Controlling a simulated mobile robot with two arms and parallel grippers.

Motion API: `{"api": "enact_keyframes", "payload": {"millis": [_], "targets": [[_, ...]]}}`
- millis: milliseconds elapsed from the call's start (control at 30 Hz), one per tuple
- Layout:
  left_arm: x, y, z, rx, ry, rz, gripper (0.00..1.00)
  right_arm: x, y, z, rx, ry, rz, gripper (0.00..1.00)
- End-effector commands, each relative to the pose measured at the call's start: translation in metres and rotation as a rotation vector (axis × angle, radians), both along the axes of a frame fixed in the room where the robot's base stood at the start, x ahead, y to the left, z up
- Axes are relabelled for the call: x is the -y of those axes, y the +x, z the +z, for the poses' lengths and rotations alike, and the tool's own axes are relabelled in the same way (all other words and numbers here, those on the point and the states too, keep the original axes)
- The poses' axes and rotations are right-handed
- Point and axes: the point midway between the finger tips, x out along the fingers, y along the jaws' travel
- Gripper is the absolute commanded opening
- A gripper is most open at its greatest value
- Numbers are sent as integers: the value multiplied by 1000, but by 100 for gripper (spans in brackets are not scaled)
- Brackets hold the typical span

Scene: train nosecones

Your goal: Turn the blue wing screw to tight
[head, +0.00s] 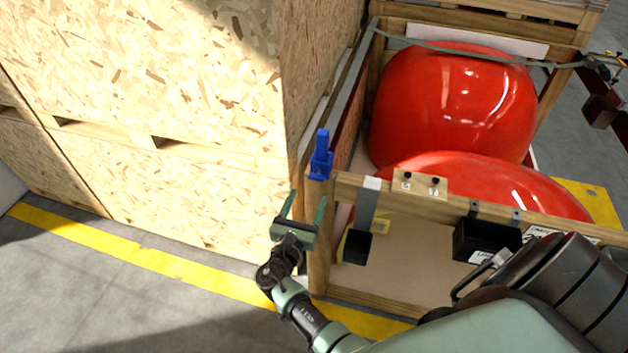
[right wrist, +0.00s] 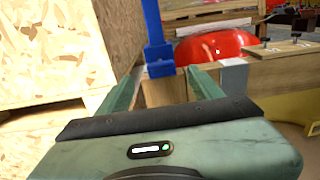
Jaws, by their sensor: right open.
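The blue wing screw (head: 321,157) stands upright on top of the front-left corner post of the wooden crate (head: 318,240). In the right wrist view the blue wing screw (right wrist: 155,42) rises just beyond the fingertips, on the wooden post. My right gripper (head: 306,197) is open, with its two green fingers apart and nothing between them. It is in front of and slightly below the screw, to the left of the post. The right wrist view shows its fingers (right wrist: 163,74) spread to either side of the post, below the screw. My left gripper is not in view.
Two red nosecones (head: 455,105) sit in the crate. A tall chipboard crate (head: 150,80) stands close at the left. Black boxes (head: 485,240) hang on the front rail, and a green strap (head: 470,52) crosses the back. Floor at lower left is clear.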

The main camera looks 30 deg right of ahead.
Motion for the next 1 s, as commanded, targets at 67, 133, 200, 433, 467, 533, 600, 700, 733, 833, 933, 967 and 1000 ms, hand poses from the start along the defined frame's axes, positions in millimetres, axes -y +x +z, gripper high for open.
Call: {"api": "enact_keyframes", "payload": {"millis": [67, 133, 200, 433, 467, 533, 600, 700, 733, 833, 933, 967, 1000], "targets": [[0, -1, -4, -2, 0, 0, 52, 9, 7, -2, 1, -2, -1, 65], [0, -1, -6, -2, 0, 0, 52, 18, 15, -2, 2, 1, -1, 65], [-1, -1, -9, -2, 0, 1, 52, 27, 23, -3, 1, 2, 1, 65], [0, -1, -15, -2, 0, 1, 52, 49, 42, -3, 0, 4, 1, 65], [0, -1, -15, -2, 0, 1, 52, 50, 43, -3, 0, 4, 1, 65], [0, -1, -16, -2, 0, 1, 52, 53, 45, -3, 0, 5, 3, 65], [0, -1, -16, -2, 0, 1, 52, 54, 46, -2, 0, 5, 3, 65], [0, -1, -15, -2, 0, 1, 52, 54, 46, -2, -1, 6, 3, 65], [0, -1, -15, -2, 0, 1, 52, 54, 46, -2, -1, 6, 3, 65], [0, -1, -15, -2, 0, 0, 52, 54, 46, -2, -1, 6, 3, 57], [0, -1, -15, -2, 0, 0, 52, 54, 46, -2, -1, 6, 3, 29], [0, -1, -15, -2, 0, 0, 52, 54, 46, -2, -1, 6, 3, 21], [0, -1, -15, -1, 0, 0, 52, 54, 46, -2, -1, 6, 3, 10]]}}
